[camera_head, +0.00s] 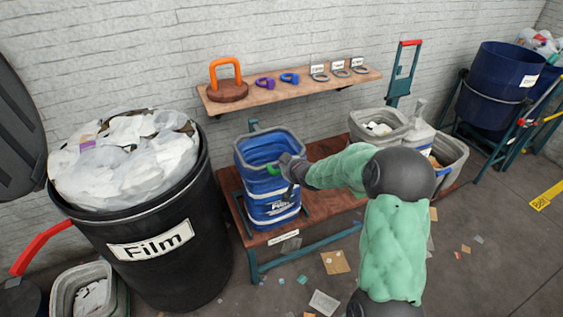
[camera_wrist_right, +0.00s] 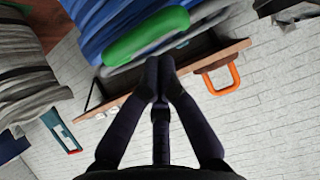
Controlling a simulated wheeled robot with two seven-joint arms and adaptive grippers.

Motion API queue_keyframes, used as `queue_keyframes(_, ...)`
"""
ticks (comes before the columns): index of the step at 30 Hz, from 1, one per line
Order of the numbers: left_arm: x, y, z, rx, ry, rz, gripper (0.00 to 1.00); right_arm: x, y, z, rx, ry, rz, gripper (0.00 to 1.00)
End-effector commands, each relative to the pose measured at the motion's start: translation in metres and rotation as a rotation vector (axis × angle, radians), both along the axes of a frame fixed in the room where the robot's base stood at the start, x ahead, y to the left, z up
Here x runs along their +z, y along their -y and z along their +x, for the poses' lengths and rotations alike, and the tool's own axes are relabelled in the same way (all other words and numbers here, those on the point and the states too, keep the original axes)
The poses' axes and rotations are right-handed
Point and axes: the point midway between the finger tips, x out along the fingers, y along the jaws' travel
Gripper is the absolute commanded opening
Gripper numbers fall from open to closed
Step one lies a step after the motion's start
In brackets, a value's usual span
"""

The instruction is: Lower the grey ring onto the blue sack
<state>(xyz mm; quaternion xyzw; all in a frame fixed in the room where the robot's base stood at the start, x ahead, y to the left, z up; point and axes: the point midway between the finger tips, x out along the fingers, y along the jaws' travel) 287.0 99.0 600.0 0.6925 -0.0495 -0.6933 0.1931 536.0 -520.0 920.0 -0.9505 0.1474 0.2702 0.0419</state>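The grey ring (camera_head: 243,153) is at the mouth of the blue sack (camera_head: 262,187), with blue showing inside it; I cannot tell whether it rests there or is just above. A green grip (camera_head: 273,169) is on its front side. My right gripper (camera_head: 287,162) reaches it from the right. In the right wrist view the fingers (camera_wrist_right: 159,63) are closed together at the lower edge of the green grip (camera_wrist_right: 150,36); they appear shut on the ring there, with the contact partly hidden. My left gripper is not in view.
The sack stands on a low wooden bench (camera_head: 318,203). A black Film bin (camera_head: 190,262) stands close on the left. Grey tubs (camera_head: 360,132) are on the right. A wall shelf (camera_head: 290,92) with an orange handle (camera_head: 226,64) is behind. Scraps lie on the floor.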

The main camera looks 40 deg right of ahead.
Motion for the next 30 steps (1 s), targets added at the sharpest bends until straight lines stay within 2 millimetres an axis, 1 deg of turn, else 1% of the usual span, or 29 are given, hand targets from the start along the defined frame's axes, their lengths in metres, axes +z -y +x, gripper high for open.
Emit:
queue_keyframes(1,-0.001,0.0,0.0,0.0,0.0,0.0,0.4,-0.007,0.002,0.0,-0.001,-0.003,0.002,0.0)
queue_keyframes(4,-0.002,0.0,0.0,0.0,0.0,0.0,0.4,-0.014,0.005,0.0,0.0,-0.002,0.001,0.0)
queue_keyframes(12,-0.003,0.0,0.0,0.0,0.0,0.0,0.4,-0.024,0.009,0.0,0.001,-0.001,-0.001,0.0)
queue_keyframes(26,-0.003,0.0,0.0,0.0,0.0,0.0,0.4,-0.025,0.009,0.0,0.001,-0.004,0.002,0.0)
queue_keyframes(30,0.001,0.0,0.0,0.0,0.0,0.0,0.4,-0.017,0.008,0.003,0.001,-0.003,0.001,0.0)
